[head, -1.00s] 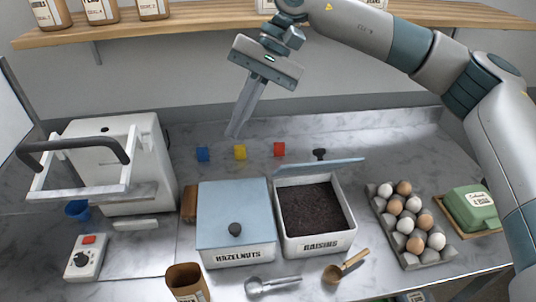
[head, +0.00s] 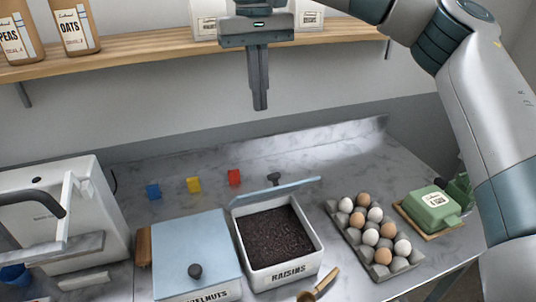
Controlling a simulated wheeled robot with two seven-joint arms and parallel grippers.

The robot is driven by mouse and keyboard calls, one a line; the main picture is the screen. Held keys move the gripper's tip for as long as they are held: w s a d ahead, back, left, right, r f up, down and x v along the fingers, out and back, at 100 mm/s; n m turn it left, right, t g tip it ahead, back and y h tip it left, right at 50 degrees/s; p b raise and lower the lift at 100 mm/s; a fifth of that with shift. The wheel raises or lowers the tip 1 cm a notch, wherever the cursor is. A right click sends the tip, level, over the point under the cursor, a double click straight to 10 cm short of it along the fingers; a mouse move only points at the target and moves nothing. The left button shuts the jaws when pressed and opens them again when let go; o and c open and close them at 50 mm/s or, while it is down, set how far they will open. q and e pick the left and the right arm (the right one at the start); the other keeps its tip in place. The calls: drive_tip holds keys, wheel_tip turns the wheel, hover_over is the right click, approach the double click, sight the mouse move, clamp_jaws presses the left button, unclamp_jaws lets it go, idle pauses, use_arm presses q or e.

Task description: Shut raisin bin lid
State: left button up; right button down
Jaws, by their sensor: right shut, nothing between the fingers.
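The raisin bin (head: 286,277) is a white box labelled RAISINS, filled with dark raisins (head: 275,236). Its pale blue lid (head: 290,188) stands open, tilted up at the bin's back edge, with a dark knob (head: 274,178) behind it. My right gripper (head: 260,108) is shut and empty, pointing down in the air in front of the back wall, above and behind the lid and apart from it. My left gripper is not in view.
The hazelnut bin (head: 195,245) with its blue lid shut stands left of the raisin bin. A scoop (head: 318,287) lies in front. A wooden shelf (head: 150,42) with jars runs above.

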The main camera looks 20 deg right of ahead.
drive_tip(key=s+f+p, duration=0.4)
drive_tip(key=f+p, duration=0.2)
drive_tip(key=f, duration=0.6)
drive_tip(key=shift+d, duration=0.25)
drive_tip(key=shift+f, duration=0.15)
